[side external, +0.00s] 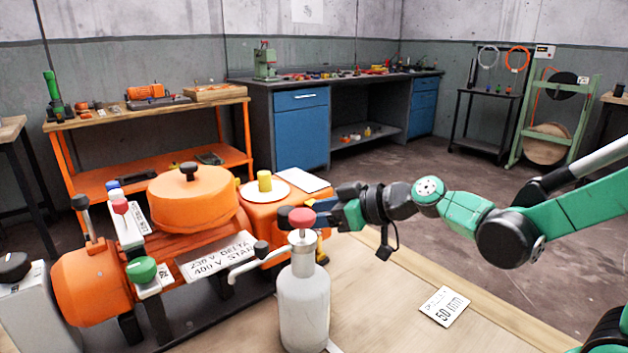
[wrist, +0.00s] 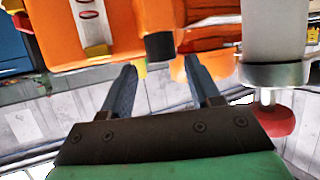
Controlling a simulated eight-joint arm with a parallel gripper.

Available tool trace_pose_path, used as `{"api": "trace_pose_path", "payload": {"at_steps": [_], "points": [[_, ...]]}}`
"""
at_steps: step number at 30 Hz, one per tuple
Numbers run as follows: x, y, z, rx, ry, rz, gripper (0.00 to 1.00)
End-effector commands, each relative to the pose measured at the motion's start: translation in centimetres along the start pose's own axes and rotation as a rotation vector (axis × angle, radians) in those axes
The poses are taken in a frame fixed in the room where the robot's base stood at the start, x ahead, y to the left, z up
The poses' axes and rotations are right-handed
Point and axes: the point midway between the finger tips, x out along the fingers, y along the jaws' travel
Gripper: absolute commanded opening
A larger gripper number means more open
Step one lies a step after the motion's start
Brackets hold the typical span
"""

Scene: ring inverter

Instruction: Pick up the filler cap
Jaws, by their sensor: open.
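My gripper (side external: 318,218) is open, reaching in from the right behind the white bottle's red top in the side view. In the wrist view, the two fingers of my gripper (wrist: 162,66) are apart with nothing held between them. A dark, blocky cap (wrist: 159,46) on the orange machine lies ahead, roughly between the fingertips. It may be the small black cap (side external: 262,248) beside the bottle in the side view. No label marks the filler cap, so I cannot tell for certain which one it is. The bottle partly hides my fingers.
The white bottle (side external: 303,305) with its red top (side external: 302,217) stands close to my gripper. The red top also shows right of the fingers in the wrist view (wrist: 276,121). The orange machine (side external: 195,205) carries a dome and several knobs. The bench at right is mostly clear.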

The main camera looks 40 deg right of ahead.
Motion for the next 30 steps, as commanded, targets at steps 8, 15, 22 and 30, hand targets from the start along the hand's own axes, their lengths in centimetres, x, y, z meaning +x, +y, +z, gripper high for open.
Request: {"api": "trace_pose_path", "payload": {"at_steps": [8, 15, 22, 30], "points": [[3.0, -0.1, 0.0, 0.0, 0.0, -0.002, 0.56], [4.6, -0.1, 0.0, 0.0, 0.001, -0.001, 0.56], [4.8, -0.1, 0.0, 0.0, 0.001, 0.0, 0.56], [4.8, 0.0, 0.0, 0.0, 0.0, 0.0, 0.02]]}}
